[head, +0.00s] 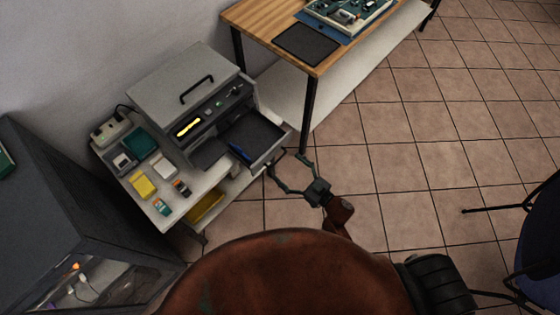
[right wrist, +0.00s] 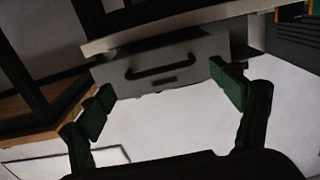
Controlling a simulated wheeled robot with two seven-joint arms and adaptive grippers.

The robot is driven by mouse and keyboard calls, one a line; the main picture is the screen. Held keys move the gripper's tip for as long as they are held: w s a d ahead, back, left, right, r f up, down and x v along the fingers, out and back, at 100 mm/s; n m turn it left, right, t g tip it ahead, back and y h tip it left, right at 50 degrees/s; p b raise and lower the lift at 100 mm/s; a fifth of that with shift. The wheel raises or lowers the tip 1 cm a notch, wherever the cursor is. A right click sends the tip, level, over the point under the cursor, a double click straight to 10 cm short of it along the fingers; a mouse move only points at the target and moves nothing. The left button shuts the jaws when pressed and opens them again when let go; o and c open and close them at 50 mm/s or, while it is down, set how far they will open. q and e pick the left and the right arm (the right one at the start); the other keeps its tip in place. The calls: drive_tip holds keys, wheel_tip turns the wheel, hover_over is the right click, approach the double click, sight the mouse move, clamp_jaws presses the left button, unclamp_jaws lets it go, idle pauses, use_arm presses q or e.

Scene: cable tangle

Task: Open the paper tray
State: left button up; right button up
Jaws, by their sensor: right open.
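The grey printer (head: 185,85), with a black handle on its lid, stands on a white stand. On its right side a grey tray (head: 262,130) sticks out, its dark inside showing from above and a blue item (head: 240,152) at its near edge. In the right wrist view a grey front panel (right wrist: 205,45) with a dark bar handle (right wrist: 165,67) and a small slot lies ahead of the fingers. My right gripper (head: 288,166) is open and empty just outside the tray's front; its green fingertips also show in the wrist view (right wrist: 162,97), apart from the handle. My left gripper is not seen.
Small boxes, a yellow one (head: 143,186) among them, and a power strip (head: 117,125) lie on the stand. A yellow item (head: 205,206) sits below. A wooden table (head: 265,22) is behind, a dark cabinet (head: 60,215) at left, a chair (head: 540,240) at right. Tiled floor is free between.

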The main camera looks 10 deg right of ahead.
drive_tip(key=v, duration=0.6)
drive_tip(key=shift+s, duration=0.25)
drive_tip(key=shift+d, duration=0.1)
